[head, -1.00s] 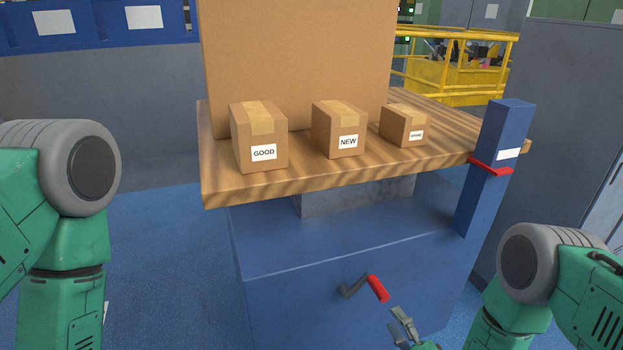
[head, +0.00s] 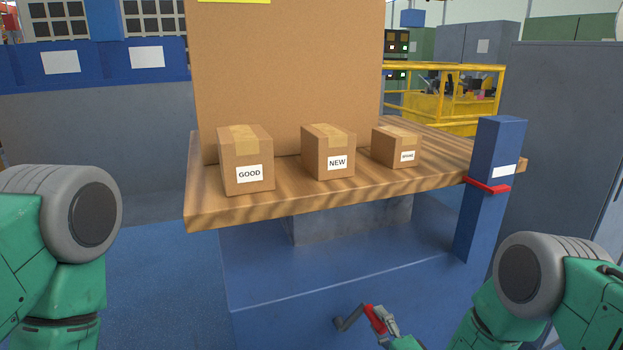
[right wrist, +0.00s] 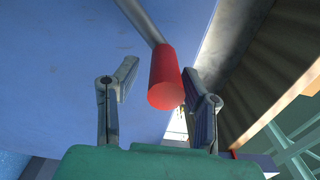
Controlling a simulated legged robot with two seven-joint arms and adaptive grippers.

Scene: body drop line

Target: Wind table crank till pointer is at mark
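The crank (head: 347,320) is a grey arm with a red handle (head: 374,318) on the front of the blue table base (head: 275,312). My right gripper (head: 382,322) is at the handle. In the right wrist view, the red handle (right wrist: 166,80) lies between the two spread fingers of the right gripper (right wrist: 160,92), with gaps on both sides. The red pointer (head: 487,186) sits at the wooden table's right end, across the blue post (head: 493,225). It is slightly below the white mark (head: 504,171) on the post. My left gripper is out of view.
Boxes labelled GOOD (head: 246,160), NEW (head: 328,152) and a smaller one (head: 397,147) stand on the wooden tabletop (head: 300,203), before a tall brown panel (head: 290,70). Grey cabinets (head: 560,130) stand at right. Blue floor (head: 160,270) is clear at left.

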